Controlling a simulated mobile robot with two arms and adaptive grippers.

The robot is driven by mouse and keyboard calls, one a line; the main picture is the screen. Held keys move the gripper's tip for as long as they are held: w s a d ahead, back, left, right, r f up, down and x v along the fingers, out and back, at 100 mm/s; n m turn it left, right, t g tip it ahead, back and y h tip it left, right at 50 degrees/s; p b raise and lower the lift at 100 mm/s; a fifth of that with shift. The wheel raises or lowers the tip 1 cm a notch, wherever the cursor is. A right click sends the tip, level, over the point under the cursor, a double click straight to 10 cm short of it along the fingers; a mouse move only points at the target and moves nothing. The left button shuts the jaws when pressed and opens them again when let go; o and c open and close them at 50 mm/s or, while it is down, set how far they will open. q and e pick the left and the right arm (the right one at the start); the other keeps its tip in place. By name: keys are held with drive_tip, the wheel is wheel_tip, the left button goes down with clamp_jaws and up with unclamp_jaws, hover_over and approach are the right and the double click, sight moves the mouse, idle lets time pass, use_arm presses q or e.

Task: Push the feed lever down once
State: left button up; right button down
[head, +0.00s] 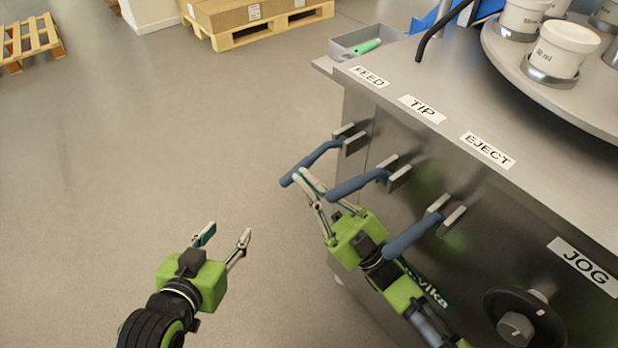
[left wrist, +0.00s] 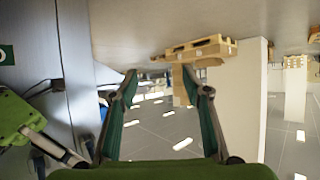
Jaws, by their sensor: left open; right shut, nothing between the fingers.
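The feed lever (head: 318,162) has a blue-grey handle and sticks out from the machine's front under the FEED label (head: 369,77). My right gripper (head: 305,182) is shut and empty, its fingertips close to the outer end of the feed lever's handle; I cannot tell whether they touch. My left gripper (head: 229,233) is open and empty over the floor, left of the machine and apart from the levers. Its two fingers also show in the left wrist view (left wrist: 168,88), with nothing between them.
The tip lever (head: 358,184) is beside my right gripper, and the eject lever (head: 412,235) is farther right. A JOG knob (head: 516,329) is low on the front.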

sight(313, 153)
use_arm(q)
drive_tip(key=w+d+r+t+h+b, duration=0.1)
drive_tip(key=r+t, duration=0.2)
drive_tip(key=r, duration=0.3)
drive_tip(key=w+d+r+t+h+b, duration=0.1)
drive_tip(key=w+r+t, duration=0.1)
drive_tip(key=r, duration=0.4)
drive_tip(key=shift+w+d+r+t, duration=0.25)
drive_tip(key=shift+d+r+t, duration=0.05)
drive_tip(key=shift+t, duration=0.5)
use_arm(e)
drive_tip(key=f, duration=0.3)
drive_tip(key=shift+w+d+f+g, duration=0.2)
drive_tip(key=shift+w+d+g, duration=0.1)
drive_tip(key=shift+w+d, duration=0.1)
wheel_tip(313, 153, up, 10)
use_arm(q)
drive_tip(key=shift+f, duration=0.1)
use_arm(e)
drive_tip(key=shift+s, duration=0.15)
